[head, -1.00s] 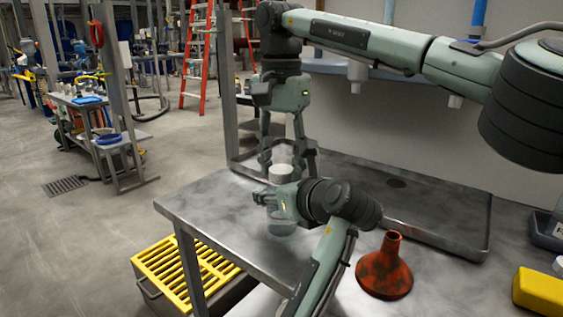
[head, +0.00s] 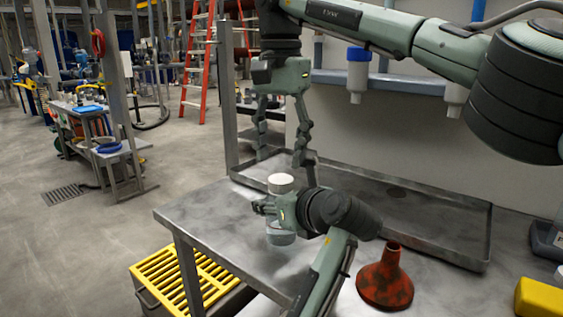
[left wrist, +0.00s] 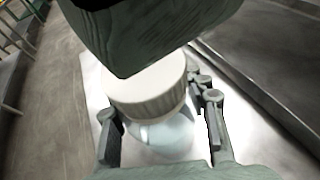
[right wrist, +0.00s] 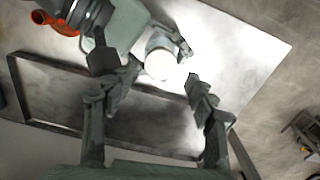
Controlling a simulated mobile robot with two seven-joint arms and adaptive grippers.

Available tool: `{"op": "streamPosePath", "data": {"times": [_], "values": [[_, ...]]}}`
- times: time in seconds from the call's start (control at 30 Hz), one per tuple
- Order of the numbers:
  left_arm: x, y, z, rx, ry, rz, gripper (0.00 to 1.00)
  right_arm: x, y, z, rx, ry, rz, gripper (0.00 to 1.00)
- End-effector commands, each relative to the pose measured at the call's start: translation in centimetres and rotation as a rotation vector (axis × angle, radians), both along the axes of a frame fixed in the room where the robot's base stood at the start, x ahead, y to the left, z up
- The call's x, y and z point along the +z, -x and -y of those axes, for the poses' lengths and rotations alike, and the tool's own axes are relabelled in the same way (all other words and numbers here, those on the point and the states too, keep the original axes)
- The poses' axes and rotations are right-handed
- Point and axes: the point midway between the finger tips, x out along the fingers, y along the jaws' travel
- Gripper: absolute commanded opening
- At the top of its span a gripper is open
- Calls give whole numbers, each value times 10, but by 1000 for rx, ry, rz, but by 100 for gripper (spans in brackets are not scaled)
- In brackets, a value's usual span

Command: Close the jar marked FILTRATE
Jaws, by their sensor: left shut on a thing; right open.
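A clear jar (head: 281,237) with a white lid (head: 281,183) on its top stands upright over the metal table (head: 215,215). My left gripper (head: 268,208) is shut around the jar below the lid. In the left wrist view the lid (left wrist: 147,92) sits on the jar (left wrist: 165,135) between the fingers; I cannot tell if it is tight. My right gripper (head: 281,155) is open and empty, above and behind the lid. In the right wrist view the lid (right wrist: 160,63) lies beyond the open fingers (right wrist: 160,95). No marking on the jar is readable.
A red funnel (head: 386,278) stands on the table to the right of my left arm. A shallow metal tray (head: 440,210) lies behind. A yellow block (head: 540,298) is at the right edge. A yellow grate (head: 185,275) is below the table's left side.

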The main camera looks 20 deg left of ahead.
Motion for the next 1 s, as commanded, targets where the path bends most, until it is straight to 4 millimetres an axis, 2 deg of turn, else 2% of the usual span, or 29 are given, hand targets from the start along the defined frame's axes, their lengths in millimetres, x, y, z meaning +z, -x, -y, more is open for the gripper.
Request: {"op": "streamPosePath", "data": {"times": [0.2,0.23,0.27,0.37,0.47,0.7,0.8,1.0], "values": [[-4,0,0,0,1,-9,0,3,0,1,-1,-1,1,61],[-4,0,0,0,1,-9,0,4,0,1,-1,0,2,53],[-4,0,0,0,1,-9,0,4,0,1,-3,-2,1,49],[-4,0,1,-1,0,-10,0,6,0,-1,-51,-15,-2,49],[-4,0,1,-2,1,-10,0,12,0,-4,-186,-33,-11,49],[-3,0,1,-2,1,-7,0,28,-1,-1,-661,-3,0,49],[-3,0,1,-2,1,-7,0,34,-1,0,-799,1,3,49],[-3,0,1,-2,2,-6,0,38,-1,0,-898,3,7,49]]}}
